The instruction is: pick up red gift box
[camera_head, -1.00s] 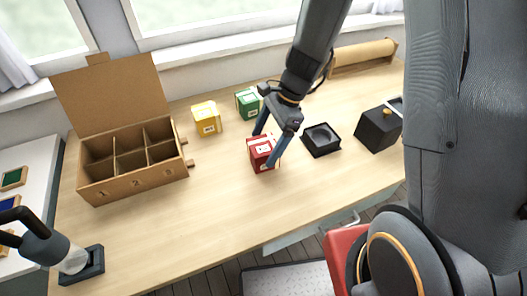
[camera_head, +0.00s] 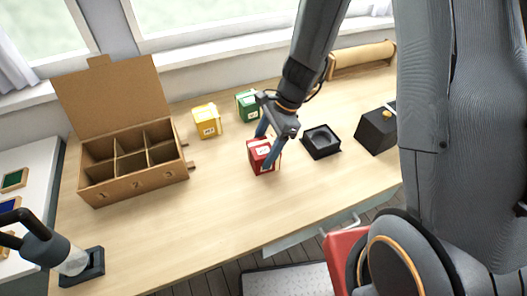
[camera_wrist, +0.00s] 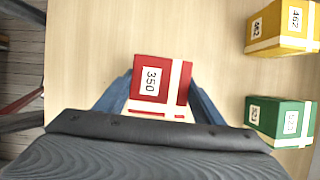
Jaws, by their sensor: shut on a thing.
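The red gift box (camera_head: 262,157), with a pale ribbon and a white label, is at the middle of the wooden table. It also shows in the wrist view (camera_wrist: 176,77), where the label reads 350. My gripper (camera_head: 266,150) reaches down from above with one blue finger on each side of the box and is shut on it. In the wrist view the fingers (camera_wrist: 160,92) flank the box's sides. The box looks upright. I cannot tell whether its underside touches the table.
A yellow box (camera_head: 207,120) and a green box (camera_head: 248,104) stand behind the red one. An open cardboard box with compartments (camera_head: 135,190) is at left. A black square tray (camera_head: 321,141) and a black box (camera_head: 377,130) are at right. The table's front (camera_head: 225,232) is clear.

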